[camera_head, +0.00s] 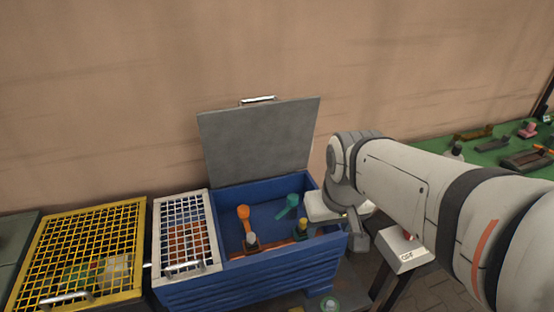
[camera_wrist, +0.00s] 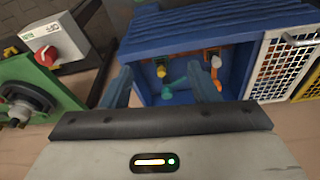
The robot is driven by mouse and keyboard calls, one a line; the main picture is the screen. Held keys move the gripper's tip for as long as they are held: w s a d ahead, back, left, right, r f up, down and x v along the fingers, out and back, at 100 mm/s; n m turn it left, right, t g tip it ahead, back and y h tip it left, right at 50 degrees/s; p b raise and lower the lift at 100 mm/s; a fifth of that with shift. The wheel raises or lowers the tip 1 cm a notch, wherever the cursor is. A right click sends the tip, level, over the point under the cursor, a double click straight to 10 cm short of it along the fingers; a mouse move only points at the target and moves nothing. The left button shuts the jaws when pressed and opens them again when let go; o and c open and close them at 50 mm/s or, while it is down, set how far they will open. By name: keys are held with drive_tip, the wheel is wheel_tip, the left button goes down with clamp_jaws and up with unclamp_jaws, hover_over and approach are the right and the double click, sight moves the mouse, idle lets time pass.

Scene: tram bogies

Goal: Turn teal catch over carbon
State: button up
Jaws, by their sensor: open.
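The teal catch (camera_head: 289,204) is a lever with a round end inside the open blue box (camera_head: 250,288), on its right side. In the wrist view the teal catch (camera_wrist: 174,88) shows between my fingers, beyond them. An orange catch (camera_head: 243,217) stands to its left. A yellow-topped knob (camera_head: 302,225) and a pale-topped knob (camera_head: 251,239) sit near the box's front. I cannot tell which part is the carbon. My gripper (camera_wrist: 164,78) is open and empty, apart from the catch, at the box's right side in the head view.
The grey lid (camera_head: 260,138) stands open behind the box. A white grid cover (camera_head: 185,235) and a yellow grid cover (camera_head: 80,255) lie to the left. A white switch box (camera_head: 405,252) and a green bench (camera_head: 480,155) are to the right.

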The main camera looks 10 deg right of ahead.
drive_tip(key=w+f+n+g+p, duration=0.15)
drive_tip(key=w+n, duration=0.25)
drive_tip(key=w, duration=1.1)
drive_tip(key=n+g+p, duration=0.1)
drive_tip(key=n+p, duration=0.1)
drive_tip(key=n, duration=0.1)
hover_over(293, 196)
wheel_tip(293, 196, down, 10)
drive_tip(key=shift+s+a+f, duration=0.1)
drive_tip(key=shift+f, duration=0.15)
wheel_tip(293, 196, down, 8)
drive_tip(key=shift+f+p, duration=0.1)
drive_tip(key=shift+p, duration=0.4)
drive_tip(key=shift+c, duration=0.4)
clamp_jaws()
